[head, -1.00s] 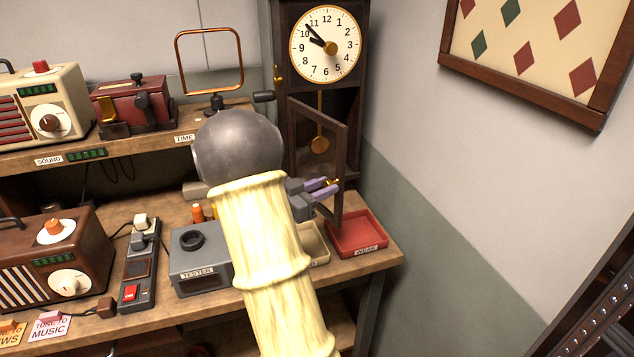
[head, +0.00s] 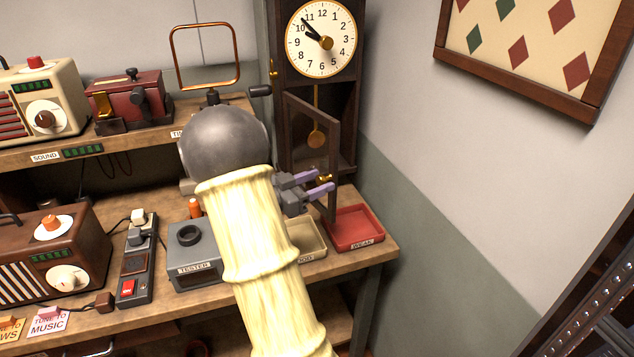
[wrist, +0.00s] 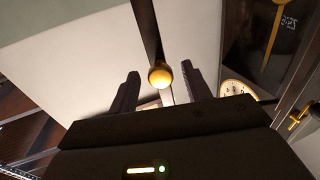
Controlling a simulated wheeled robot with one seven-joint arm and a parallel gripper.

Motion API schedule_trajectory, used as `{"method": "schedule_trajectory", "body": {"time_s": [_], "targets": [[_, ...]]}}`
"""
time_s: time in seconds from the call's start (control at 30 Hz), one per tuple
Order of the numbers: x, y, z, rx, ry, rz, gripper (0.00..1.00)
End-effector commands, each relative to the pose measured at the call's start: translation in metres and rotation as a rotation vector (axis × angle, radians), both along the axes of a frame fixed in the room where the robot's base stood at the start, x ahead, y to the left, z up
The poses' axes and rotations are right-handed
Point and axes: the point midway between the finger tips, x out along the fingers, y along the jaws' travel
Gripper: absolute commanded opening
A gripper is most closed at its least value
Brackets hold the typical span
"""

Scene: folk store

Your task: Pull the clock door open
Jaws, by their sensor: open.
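The tall dark wooden clock (head: 291,90) stands at the back of the bench, with a white dial above. Its framed lower door (head: 333,150) stands ajar, swung out toward me from its left side. A small brass knob (head: 325,177) sits low on the door's free edge. My gripper (head: 326,181) is open, with its two purple-grey fingers pointing right at the knob. In the wrist view the brass knob (wrist: 160,75) shows between the two spread fingers, apart from both, with the door's edge (wrist: 147,30) behind it.
A red tray (head: 356,228) and a cream tray (head: 307,238) lie below the door on the bench. A grey tester box (head: 194,262) stands left of my arm. A copper loop (head: 207,28) stands on the shelf.

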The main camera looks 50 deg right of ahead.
Motion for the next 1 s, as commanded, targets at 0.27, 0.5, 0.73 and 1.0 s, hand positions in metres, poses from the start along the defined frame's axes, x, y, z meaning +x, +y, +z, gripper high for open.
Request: {"method": "schedule_trajectory", "body": {"time_s": [0.27,0.5,0.73,1.0], "targets": [[0.006,0.016,-0.001,0.0,0.0,0.003,0.48],[0.017,0.059,-0.001,0.001,0.0,0.004,0.48],[0.029,0.103,-0.002,0.0,0.0,0.003,0.48],[0.042,0.152,-0.001,0.001,-0.001,0.002,0.48]]}}
